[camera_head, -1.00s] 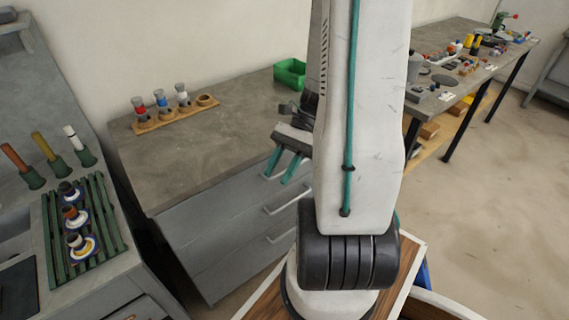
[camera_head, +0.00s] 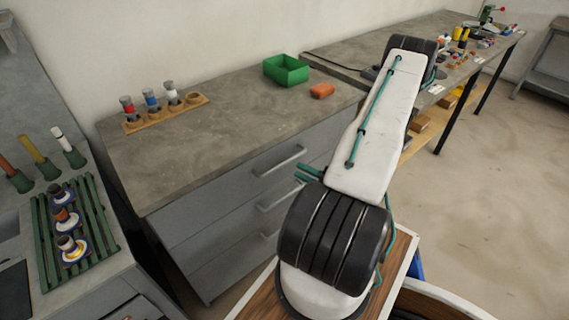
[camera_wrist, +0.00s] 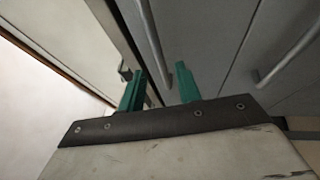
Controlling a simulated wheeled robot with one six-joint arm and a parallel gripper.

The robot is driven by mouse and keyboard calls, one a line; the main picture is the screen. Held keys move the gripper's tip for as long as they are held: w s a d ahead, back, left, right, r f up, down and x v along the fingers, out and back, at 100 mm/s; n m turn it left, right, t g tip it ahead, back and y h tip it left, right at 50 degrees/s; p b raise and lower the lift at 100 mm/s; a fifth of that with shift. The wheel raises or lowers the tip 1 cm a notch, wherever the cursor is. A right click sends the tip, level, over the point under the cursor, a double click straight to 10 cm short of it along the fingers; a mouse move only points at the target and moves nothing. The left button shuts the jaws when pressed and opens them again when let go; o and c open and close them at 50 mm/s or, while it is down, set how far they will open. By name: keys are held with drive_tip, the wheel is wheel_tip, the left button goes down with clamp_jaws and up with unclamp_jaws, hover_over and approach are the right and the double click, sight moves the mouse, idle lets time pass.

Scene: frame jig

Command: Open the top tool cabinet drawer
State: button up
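The grey tool cabinet (camera_head: 205,215) stands against the wall with its drawers looking shut. The top drawer's bar handle (camera_head: 279,162) is in plain view. The middle drawer's handle (camera_head: 280,196) and the lowest handle (camera_head: 270,235) show below it. My gripper (camera_head: 305,175) is to the right of the handles, its green fingertips showing and the rest hidden behind my arm. In the wrist view, its two fingers (camera_wrist: 160,88) are apart with nothing between their tips. A bar handle (camera_wrist: 150,42) lies ahead of the gap; I cannot tell which drawer it belongs to.
On the cabinet top are a green bin (camera_head: 286,70), an orange block (camera_head: 322,90) and a wooden holder (camera_head: 165,112) with small pieces. A cluttered bench (camera_head: 450,40) stands at the back right. A green slatted rack (camera_head: 70,230) is at left. Open floor lies right.

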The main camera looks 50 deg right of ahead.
sight(285, 162)
drive_tip(key=x, duration=0.7)
drive_tip(key=shift+w+a, duration=0.1)
clamp_jaws()
